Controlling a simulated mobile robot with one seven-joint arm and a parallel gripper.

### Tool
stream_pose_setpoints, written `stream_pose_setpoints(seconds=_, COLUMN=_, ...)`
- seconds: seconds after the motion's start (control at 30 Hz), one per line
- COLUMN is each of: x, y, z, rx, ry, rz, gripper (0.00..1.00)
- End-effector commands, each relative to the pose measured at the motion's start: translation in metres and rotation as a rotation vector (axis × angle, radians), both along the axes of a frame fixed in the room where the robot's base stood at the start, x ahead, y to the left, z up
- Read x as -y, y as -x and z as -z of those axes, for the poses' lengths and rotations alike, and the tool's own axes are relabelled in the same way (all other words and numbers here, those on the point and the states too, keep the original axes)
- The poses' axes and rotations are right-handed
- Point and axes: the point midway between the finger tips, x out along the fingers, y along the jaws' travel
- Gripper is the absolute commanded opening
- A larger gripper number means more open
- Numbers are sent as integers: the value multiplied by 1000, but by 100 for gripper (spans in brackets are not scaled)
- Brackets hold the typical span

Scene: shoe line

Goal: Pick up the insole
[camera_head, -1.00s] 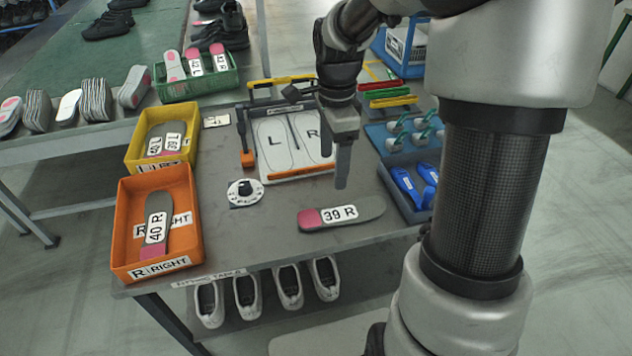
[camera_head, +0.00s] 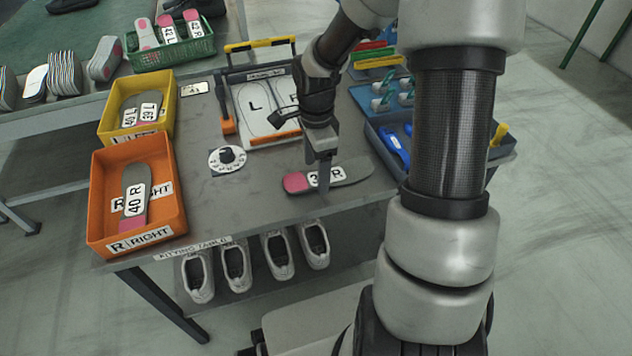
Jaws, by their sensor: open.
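A grey insole (camera_head: 346,175) with a pink heel and a white label lies flat on the grey table near its front edge. The label read 39 R in the earlier frame; part of it is now hidden behind my gripper. My gripper (camera_head: 323,186) is open and points down at the insole's middle, with its fingertips over the label. I cannot tell whether the fingertips touch the insole or straddle it.
An orange bin (camera_head: 165,213) marked RIGHT holds a 40 R insole, and a yellow bin (camera_head: 168,112) holds two insoles. An L/R board (camera_head: 247,128) and a round dial (camera_head: 227,160) lie behind the insole. A blue tray (camera_head: 378,141) stands to the right.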

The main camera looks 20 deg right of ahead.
Motion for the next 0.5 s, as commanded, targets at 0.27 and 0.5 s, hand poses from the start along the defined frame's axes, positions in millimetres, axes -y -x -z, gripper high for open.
stream_pose_setpoints(seconds=0.27, x=0, y=0, z=9, rx=0, ry=0, rz=-1, gripper=71)
stream_pose_setpoints(seconds=0.5, x=0, y=0, z=9, rx=0, ry=0, rz=-1, gripper=42)
